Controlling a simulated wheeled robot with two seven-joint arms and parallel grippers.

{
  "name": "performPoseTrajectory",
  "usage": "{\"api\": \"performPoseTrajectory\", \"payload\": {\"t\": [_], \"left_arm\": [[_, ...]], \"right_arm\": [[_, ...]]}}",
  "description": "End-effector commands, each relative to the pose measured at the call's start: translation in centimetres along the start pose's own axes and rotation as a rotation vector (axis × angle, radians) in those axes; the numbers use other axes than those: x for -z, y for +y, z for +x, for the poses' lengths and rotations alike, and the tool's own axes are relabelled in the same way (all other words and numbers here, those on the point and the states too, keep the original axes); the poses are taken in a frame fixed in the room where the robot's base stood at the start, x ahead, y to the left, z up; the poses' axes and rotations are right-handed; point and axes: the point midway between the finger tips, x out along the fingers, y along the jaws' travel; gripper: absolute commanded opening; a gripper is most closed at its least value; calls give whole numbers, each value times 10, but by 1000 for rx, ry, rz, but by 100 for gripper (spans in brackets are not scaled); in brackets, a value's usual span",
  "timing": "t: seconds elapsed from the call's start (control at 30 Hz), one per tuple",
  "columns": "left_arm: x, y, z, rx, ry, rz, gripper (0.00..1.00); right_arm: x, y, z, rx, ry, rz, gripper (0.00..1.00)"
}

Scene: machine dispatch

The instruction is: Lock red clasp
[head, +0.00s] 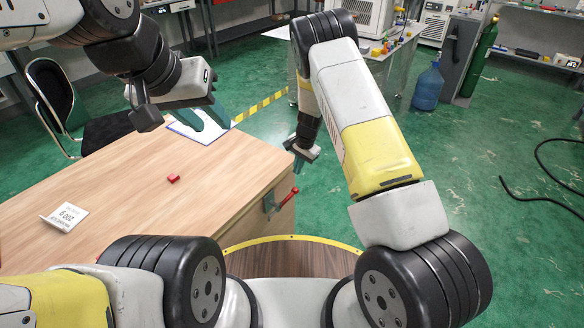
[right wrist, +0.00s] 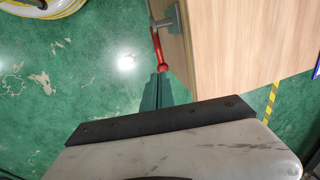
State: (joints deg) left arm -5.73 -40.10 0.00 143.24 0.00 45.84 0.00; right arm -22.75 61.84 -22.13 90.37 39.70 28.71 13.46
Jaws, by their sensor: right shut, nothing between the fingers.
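The red clasp (head: 285,199) is a red lever with a grey bracket on the side of the wooden table, near its right corner. In the right wrist view the red lever (right wrist: 158,52) ends in a round red knob, and the grey bracket sits on the table edge. My right gripper (head: 298,158) hangs beyond the table's right edge, past the clasp. Its green fingertips (right wrist: 158,78) are shut and empty, close to the knob; I cannot tell whether they touch it. My left gripper (head: 208,120) is above the far end of the table, fingers apart and empty.
The wooden table (head: 130,190) carries a small red block (head: 173,179), a white label card (head: 65,216) and a white sheet (head: 200,131) at the far edge. A chair (head: 55,100) stands at left. Green floor lies open to the right of the table.

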Motion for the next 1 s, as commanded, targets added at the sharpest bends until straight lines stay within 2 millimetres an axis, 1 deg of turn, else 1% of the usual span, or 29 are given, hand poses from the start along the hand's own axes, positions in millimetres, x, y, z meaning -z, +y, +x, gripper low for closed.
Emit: {"api": "performPoseTrajectory", "payload": {"t": [0.3,0.37,0.43,0.57,0.8,1.0], "left_arm": [[0,0,0,0,0,0,36],[0,0,0,0,0,0,36],[0,0,0,0,0,0,36],[0,0,0,0,0,0,36],[0,0,0,0,0,0,36],[0,0,0,0,0,0,36]], "right_arm": [[0,0,1,0,0,0,0],[0,0,4,-1,-1,1,0],[-1,1,10,-2,-2,1,0],[-1,1,31,-3,-3,-1,0],[-1,2,84,-3,-2,-1,0],[-1,1,119,-2,-2,0,0]]}}
